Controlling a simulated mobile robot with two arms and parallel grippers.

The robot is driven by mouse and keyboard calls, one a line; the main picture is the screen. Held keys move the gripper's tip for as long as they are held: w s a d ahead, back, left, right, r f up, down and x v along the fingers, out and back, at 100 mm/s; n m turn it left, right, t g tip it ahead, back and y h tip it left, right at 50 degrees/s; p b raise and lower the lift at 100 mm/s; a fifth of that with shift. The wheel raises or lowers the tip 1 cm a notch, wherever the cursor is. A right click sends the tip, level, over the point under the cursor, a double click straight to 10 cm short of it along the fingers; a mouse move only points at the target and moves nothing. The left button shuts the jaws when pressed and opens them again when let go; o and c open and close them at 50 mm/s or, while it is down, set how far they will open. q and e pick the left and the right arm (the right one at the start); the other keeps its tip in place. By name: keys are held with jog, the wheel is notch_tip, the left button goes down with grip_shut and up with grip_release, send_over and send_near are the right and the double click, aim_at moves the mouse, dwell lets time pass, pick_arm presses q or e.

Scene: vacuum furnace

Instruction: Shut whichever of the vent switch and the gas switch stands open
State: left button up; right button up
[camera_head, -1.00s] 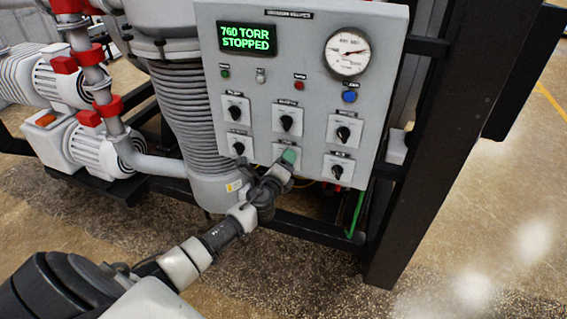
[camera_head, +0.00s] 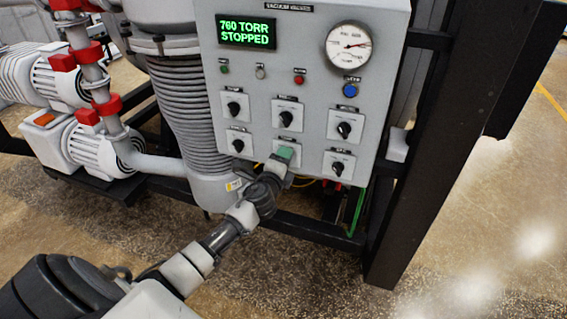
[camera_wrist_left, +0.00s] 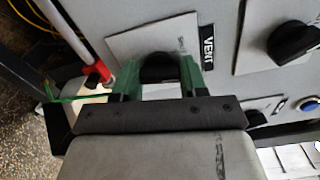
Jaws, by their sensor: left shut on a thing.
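My left gripper (camera_head: 284,153) is at the lower middle switch of the grey control panel. In the left wrist view its green fingers (camera_wrist_left: 158,76) are shut on a black knob, the vent switch (camera_wrist_left: 159,68), beside a label that reads VENT (camera_wrist_left: 207,44). The fingers and gripper body cover much of the knob, so I cannot tell how it is turned. In the head view the gripper hides this switch. Several other black knobs show on the panel. Their labels are too small to read, so I cannot tell which is the gas switch. My right gripper is not in view.
The panel (camera_head: 308,75) has a display (camera_head: 246,32) reading 760 TORR STOPPED, a round gauge (camera_head: 348,49) and several small buttons. A ribbed column (camera_head: 185,120) and pumps (camera_head: 90,148) stand left. A dark frame post (camera_head: 418,180) stands right.

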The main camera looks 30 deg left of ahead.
pick_arm(q)
jog(key=shift+n+b, duration=0.65)
jog(key=shift+n, duration=3.55)
jog(key=o, duration=0.9)
jog(key=shift+s, duration=0.1)
jog(key=b+v, duration=0.1)
jog(key=v, duration=0.9)
jog(key=shift+s+d+b, duration=0.2)
jog(key=shift+s+b, duration=0.1)
jog(key=shift+b, duration=0.1)
